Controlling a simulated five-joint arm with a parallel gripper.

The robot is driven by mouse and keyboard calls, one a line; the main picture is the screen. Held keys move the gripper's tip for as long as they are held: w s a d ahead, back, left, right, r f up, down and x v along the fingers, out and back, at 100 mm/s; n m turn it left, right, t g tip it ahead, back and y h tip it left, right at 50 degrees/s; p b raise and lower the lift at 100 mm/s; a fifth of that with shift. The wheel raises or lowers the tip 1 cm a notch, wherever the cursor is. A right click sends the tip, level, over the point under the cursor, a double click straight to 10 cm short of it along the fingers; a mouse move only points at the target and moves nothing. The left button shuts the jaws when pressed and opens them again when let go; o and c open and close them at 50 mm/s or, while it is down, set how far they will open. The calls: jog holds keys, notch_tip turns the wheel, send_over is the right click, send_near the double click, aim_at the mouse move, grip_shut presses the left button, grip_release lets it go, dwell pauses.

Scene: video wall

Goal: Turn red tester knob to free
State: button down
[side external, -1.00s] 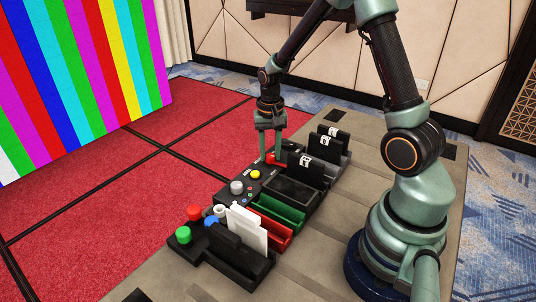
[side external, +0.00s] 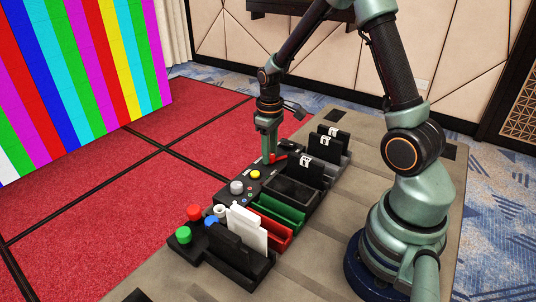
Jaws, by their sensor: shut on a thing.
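The red tester knob (side external: 280,160) sits at the far end of the black tester panel (side external: 250,190). My gripper (side external: 267,159) points down over the panel and is shut on the red knob. The fingers are seen edge-on and cover part of the knob. The markings around the knob are too small to read.
A yellow button (side external: 255,174) and a grey knob (side external: 237,187) are close by on the panel. Black upright cards (side external: 305,170) stand just right of the gripper. Green (side external: 278,209) and red (side external: 272,232) trays and coloured buttons are nearer the camera.

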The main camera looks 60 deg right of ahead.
jog(key=n, duration=0.5)
jog(key=shift+r+n, duration=0.1)
jog(key=shift+n, duration=0.2)
jog(key=shift+w, duration=0.1)
dwell(0.3)
jog(key=c, duration=0.5)
grip_release()
notch_tip(320, 180, up, 12)
